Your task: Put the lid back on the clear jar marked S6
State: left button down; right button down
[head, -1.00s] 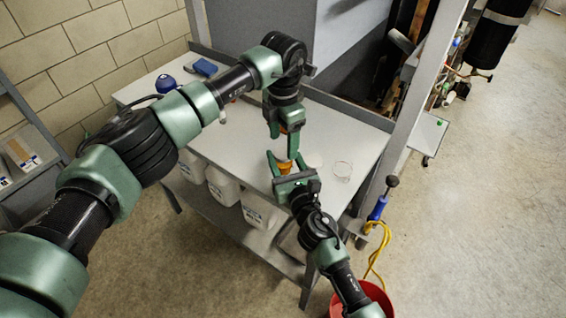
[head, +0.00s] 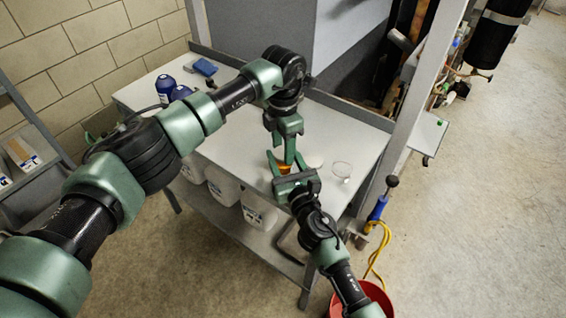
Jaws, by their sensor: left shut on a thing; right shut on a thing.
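The jar (head: 284,168), with an amber colour showing, is small and partly hidden between the fingers of my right gripper (head: 287,167), which is shut on it just above the table's front part. Its S6 mark cannot be read. My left gripper (head: 285,150) points down from above, right over the jar, and is shut on what appears to be the lid. Its fingers hide the lid, so I cannot tell whether lid and jar touch.
A pale round disc (head: 314,160) and a clear round dish (head: 342,169) are on the grey table (head: 240,150), right of my grippers. Blue-topped bottles (head: 166,85) and a blue item (head: 205,67) are at the back left. White containers (head: 222,186) stand on the shelf below.

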pick_arm(q)
jog(key=m, duration=0.4)
jog(key=shift+m, duration=0.4)
jog(key=c, duration=0.6)
grip_release()
jog(key=shift+s+d, duration=0.1)
jog(key=shift+c, duration=0.2)
notch_tip(320, 180, up, 12)
pick_arm(e)
jog(key=c, duration=0.6)
grip_release()
